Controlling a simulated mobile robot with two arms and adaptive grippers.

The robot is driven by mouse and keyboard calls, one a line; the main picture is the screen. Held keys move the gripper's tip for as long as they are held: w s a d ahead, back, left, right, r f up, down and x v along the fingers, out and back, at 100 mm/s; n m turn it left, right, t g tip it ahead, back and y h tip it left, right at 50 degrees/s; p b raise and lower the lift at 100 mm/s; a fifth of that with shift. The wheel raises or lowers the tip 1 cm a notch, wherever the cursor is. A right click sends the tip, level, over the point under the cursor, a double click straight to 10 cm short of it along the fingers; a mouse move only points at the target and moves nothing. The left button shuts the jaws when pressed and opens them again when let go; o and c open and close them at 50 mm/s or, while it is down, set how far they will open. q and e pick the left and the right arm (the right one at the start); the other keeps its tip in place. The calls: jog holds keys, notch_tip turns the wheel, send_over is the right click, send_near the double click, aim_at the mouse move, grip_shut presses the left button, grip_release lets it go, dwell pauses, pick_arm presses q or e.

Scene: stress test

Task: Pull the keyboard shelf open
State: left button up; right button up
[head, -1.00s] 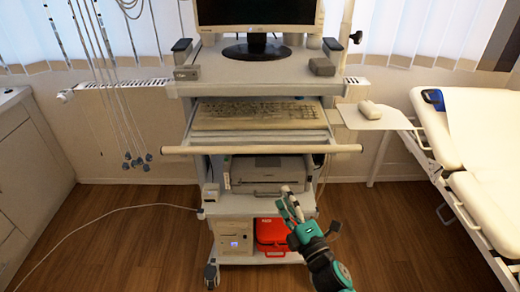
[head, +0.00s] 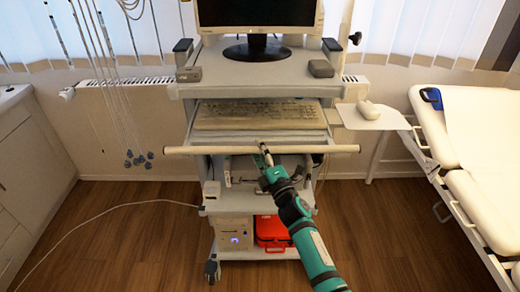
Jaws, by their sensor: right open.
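The keyboard shelf (head: 226,136) is a pale pull-out tray under the top of the cart, with a beige keyboard (head: 250,114) on it. A long light handle bar (head: 215,149) runs along its front edge. My right gripper (head: 263,155) is open at the middle of the bar, with its fingertips at or just under it. I cannot tell whether they touch the bar. My right arm comes in from the lower right and hides part of the printer below. My left gripper is not in view.
A monitor (head: 257,14) stands on the cart top. A side plate (head: 355,119) with a white mouse (head: 368,110) sticks out right. A red case (head: 269,232) lies on the bottom shelf. An examination couch (head: 476,130) stands right, a white cabinet (head: 30,160) left. The floor in front is clear.

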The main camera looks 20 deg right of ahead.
jog(key=shift+w+a, duration=0.1)
jog(key=shift+w, duration=0.25)
jog(key=shift+c, duration=0.4)
grip_shut()
